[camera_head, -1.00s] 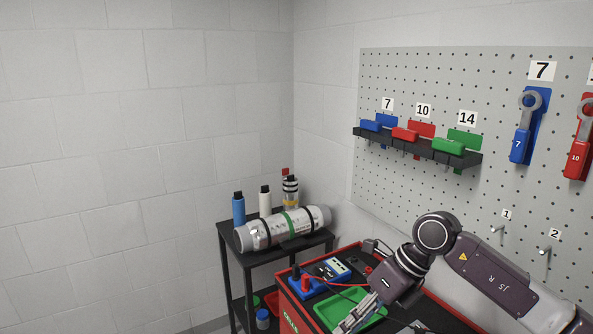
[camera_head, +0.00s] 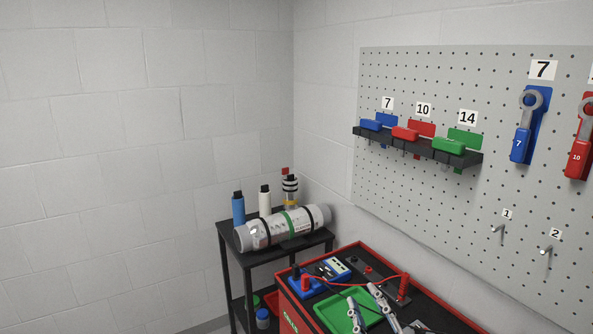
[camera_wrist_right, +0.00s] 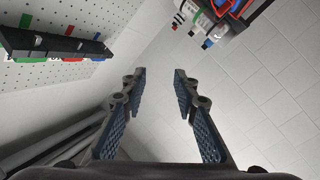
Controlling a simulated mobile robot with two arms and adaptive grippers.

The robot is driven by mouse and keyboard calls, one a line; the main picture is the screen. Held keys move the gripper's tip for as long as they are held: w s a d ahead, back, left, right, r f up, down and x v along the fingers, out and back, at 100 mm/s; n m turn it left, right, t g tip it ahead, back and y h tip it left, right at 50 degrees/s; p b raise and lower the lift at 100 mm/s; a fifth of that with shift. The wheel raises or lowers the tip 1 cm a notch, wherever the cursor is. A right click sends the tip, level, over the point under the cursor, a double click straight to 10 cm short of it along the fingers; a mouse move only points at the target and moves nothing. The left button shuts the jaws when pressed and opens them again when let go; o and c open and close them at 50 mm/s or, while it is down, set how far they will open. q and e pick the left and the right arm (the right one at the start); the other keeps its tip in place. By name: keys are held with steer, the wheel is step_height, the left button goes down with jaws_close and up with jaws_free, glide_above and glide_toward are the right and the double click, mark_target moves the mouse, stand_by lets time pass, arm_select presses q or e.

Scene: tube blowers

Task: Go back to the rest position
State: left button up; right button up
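My right gripper (camera_head: 362,294) shows at the bottom of the head view, in front of the red tool cart (camera_head: 290,310) and partly over its green tray (camera_head: 332,314). Its two dark fingers stand apart. In the right wrist view the gripper (camera_wrist_right: 159,72) is open, with nothing between its fingers but grey wall behind. My left gripper is in neither view.
A black side table (camera_head: 262,258) holds a metal tube (camera_head: 285,228) and several bottles. A blue multimeter (camera_head: 338,268) with red leads lies on the cart. The pegboard (camera_head: 420,205) carries a shelf (camera_head: 430,151) and wrenches.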

steer(key=s+d+f+m+g+h, duration=0.1)
steer(key=s+d+f+m+g, duration=0.2)
steer(key=s+f, duration=0.4)
steer(key=s+d+f+m+g+h, duration=0.2)
steer(key=s+d+f+g, duration=0.15)
steer(key=f, duration=0.55)
steer(key=s+f+m+g+y, duration=0.1)
steer(key=s+f+g, duration=0.35)
steer(key=s, duration=0.55)
steer(key=s+f+m+g, duration=0.1)
steer(key=s+f+g, duration=0.3)
steer(key=s, duration=0.6)
steer(key=s+f+b+x, duration=0.1)
steer(key=s+b+x, duration=0.25)
steer(key=x, duration=1.15)
steer(key=s+d+f+b+x, duration=0.15)
steer(key=s+x, duration=0.25)
steer(key=x, duration=1)
steer(key=s+d+f+g+b, duration=0.1)
steer(key=s+f+b, duration=0.1)
steer(key=s+f, duration=0.7)
steer(key=s+d+f+b, duration=0.1)
steer(key=s+f+b, duration=0.2)
steer(key=s+f, duration=0.6)
steer(key=shift+f+g, duration=0.4)
steer(key=shift+f, duration=1.95)
steer(key=shift+s, duration=0.1)
